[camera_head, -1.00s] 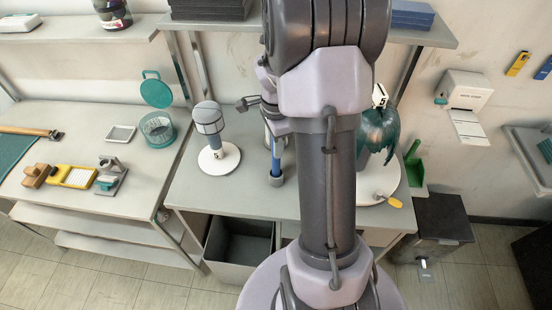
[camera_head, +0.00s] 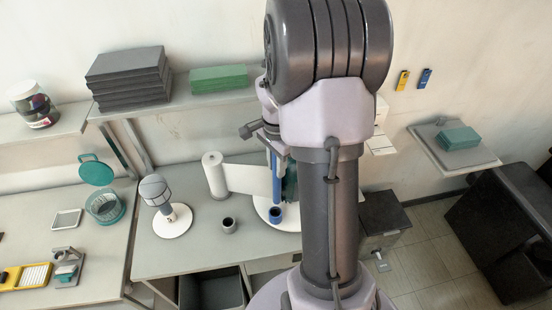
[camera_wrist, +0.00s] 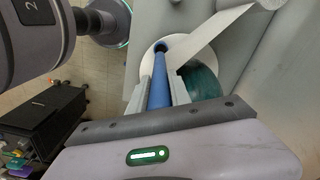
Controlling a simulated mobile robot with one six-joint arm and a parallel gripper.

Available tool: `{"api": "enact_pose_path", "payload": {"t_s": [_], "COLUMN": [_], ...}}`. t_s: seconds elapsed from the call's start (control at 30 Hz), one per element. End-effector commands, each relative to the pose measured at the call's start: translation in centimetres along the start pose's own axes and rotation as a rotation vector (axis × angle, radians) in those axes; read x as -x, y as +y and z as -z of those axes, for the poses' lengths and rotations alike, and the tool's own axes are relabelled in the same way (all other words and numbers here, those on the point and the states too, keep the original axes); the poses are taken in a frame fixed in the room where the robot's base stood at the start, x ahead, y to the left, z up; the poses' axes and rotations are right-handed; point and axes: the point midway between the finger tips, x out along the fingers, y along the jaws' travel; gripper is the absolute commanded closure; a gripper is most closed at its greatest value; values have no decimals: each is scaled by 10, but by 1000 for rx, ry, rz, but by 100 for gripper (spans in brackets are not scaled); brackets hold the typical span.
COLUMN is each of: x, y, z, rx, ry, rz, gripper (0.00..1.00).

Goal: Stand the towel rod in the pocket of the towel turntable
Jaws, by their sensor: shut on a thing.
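My gripper (camera_wrist: 159,92) is shut on the towel rod (camera_wrist: 157,92), a blue upright rod that also shows in the head view (camera_head: 274,180). My arm hides part of the turntable.
A white towel roll (camera_head: 213,175) stands at left, its sheet (camera_head: 248,179) stretching toward the rod. A dark teal object (camera_wrist: 203,82) is beside the rod. An empty grey holder (camera_head: 229,226) and a grey-headed bulb on a white base (camera_head: 172,223) stand on the table.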

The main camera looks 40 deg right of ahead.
Motion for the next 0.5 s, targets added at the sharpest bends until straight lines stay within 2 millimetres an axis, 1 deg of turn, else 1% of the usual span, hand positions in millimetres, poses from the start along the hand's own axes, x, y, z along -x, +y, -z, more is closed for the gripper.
{"api": "enact_pose_path", "payload": {"t_s": [0.37,0.5], "x": [-3,-14], "y": [0,0], "z": [0,0], "rx": [2,2], "ry": [0,0], "rz": [0,0], "gripper": [100,100]}}
